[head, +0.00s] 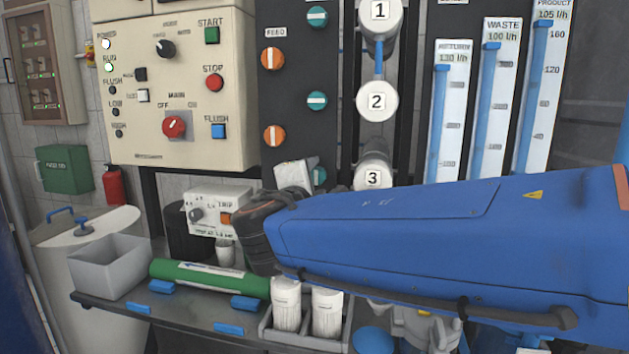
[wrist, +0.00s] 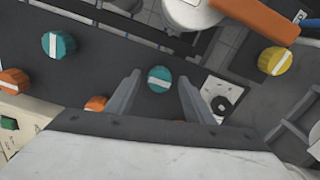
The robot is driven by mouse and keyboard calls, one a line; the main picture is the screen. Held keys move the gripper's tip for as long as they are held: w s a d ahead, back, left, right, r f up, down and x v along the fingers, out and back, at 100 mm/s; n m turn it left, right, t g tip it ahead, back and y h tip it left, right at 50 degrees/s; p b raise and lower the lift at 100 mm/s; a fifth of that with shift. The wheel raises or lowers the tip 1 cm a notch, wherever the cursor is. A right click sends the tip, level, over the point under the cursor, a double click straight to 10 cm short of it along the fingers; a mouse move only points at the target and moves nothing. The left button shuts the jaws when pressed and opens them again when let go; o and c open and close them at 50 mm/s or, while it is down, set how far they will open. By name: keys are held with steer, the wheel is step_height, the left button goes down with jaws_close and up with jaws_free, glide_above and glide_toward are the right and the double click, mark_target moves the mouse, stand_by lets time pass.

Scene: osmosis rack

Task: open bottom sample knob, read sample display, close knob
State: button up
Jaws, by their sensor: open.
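The bottom teal knob (wrist: 158,79) on the dark panel lies between my fingers in the wrist view. Its white bar runs roughly along the knob column, while the bar of the teal knob above (wrist: 59,45) runs across it. My gripper (wrist: 160,84) is open, its fingers on either side of the knob; I cannot tell whether they touch it. In the head view my gripper (head: 298,174) is in front of the panel's lower part, and only a sliver of the bottom teal knob (head: 320,176) shows behind it. I cannot make out a readable sample display.
Orange knobs (head: 275,135) sit left of the teal column. White numbered caps (head: 376,101) and flow gauges (head: 501,95) stand to the right. A white box with a dial (head: 207,212) is low on the left. The bench below holds a green cylinder (head: 208,276) and white cartridges (head: 327,312).

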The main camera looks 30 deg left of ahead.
steer(key=shift+s, duration=0.1)
steer(key=v, duration=1.7)
